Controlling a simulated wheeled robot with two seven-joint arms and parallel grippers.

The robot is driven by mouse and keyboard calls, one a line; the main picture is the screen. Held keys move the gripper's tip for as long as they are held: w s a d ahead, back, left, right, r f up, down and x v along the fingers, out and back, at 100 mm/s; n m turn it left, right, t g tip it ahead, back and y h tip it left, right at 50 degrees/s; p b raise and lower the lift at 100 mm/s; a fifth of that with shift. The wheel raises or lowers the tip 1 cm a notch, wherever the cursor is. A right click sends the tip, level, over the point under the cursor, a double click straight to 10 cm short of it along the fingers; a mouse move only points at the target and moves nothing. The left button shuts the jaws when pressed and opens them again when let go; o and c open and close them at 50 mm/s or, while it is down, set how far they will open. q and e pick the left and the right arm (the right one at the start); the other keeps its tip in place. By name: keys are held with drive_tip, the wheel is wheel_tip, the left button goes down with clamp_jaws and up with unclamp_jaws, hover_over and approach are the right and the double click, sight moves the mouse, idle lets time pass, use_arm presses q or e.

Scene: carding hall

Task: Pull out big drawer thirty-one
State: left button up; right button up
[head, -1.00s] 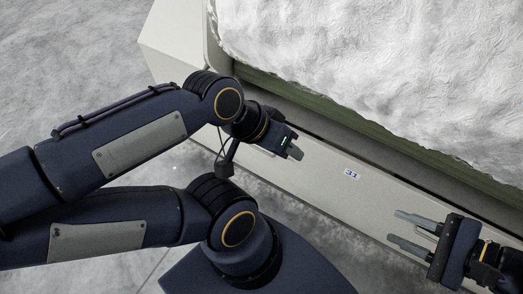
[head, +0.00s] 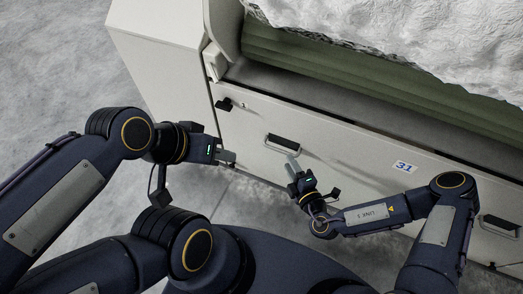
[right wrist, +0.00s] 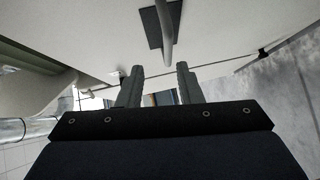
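Big drawer thirty-one (head: 345,165) is the long pale front under the fleecy load, with a blue "31" label (head: 405,167). It has a dark bar handle (head: 283,142) near its left end and another handle (head: 500,222) at the right. My right gripper (head: 292,163) is open and empty, just below the left handle. In the right wrist view the handle (right wrist: 166,30) stands ahead of the two parted fingers (right wrist: 159,86), apart from them. My left gripper (head: 229,160) is left of the handle, in front of the drawer's left end; its finger gap is unclear.
A small black latch-like piece (head: 225,104) sits at the drawer's upper left corner. A green roll (head: 340,70) and white fleece (head: 400,30) lie above the front. Grey floor (head: 50,60) is open at the left.

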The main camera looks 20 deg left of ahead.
sight(279, 150)
drive_tip(key=shift+s+f+b+x, duration=0.15)
drive_tip(key=shift+b+x, duration=0.3)
drive_tip(key=shift+x, duration=0.9)
drive_tip(key=shift+f+b+x, duration=0.2)
drive_tip(key=shift+b+x, duration=0.25)
drive_tip(key=shift+x, duration=0.9)
drive_tip(key=shift+s+f+b+x, duration=0.15)
drive_tip(key=shift+b+x, duration=0.3)
drive_tip(key=shift+x, duration=0.95)
clamp_jaws()
